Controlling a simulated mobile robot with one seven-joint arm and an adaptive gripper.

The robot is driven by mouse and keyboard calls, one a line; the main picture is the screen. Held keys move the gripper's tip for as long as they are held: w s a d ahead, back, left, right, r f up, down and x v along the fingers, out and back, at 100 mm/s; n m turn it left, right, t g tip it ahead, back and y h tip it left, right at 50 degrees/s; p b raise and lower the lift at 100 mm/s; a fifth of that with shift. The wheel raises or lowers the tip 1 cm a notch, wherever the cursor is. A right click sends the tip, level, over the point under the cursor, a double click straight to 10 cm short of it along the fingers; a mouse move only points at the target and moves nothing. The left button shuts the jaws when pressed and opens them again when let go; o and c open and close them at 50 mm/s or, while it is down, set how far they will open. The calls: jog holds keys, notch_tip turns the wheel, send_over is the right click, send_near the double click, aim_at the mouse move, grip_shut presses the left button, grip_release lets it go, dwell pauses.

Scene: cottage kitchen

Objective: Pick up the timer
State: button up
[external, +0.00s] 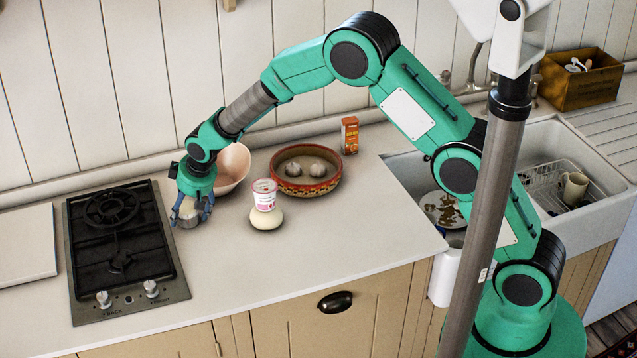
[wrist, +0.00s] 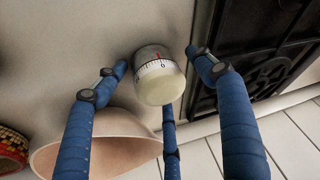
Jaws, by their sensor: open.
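The timer (wrist: 160,80) is a small round kitchen timer with a cream cap and a steel band with a marked dial and a red line. In the wrist view it stands on the counter between the spread blue fingers of my gripper (wrist: 158,72). The fingers look open, with gaps to the timer on both sides. In the external view my gripper (external: 188,217) points down beside the hob, and the timer (external: 187,213) shows partly between the fingers. I cannot tell whether any finger touches it.
A black gas hob (external: 118,240) lies just left of my gripper. A pink bowl (external: 232,168) stands close behind it. To the right are a cup with a pink label (external: 264,195) by a pale round object (external: 266,218), a patterned dish (external: 306,186) and an orange box (external: 350,136). The front counter is clear.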

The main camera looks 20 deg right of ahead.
jog(key=shift+c, duration=0.6)
jog(key=c, duration=1.3)
jog(key=shift+r, duration=0.15)
jog(key=shift+r, duration=0.45)
notch_tip(320, 180, up, 3)
jog(key=shift+f+p, duration=0.15)
jog(key=shift+p, duration=0.2)
jog(key=s+d, duration=0.3)
jog(key=s, duration=0.1)
jog(key=s+d, duration=0.3)
jog(key=s, duration=0.1)
jog(key=s+d+r+p, duration=0.1)
jog(key=s+d, duration=0.3)
jog(key=shift+s+r, duration=0.1)
jog(key=shift+s, duration=0.1)
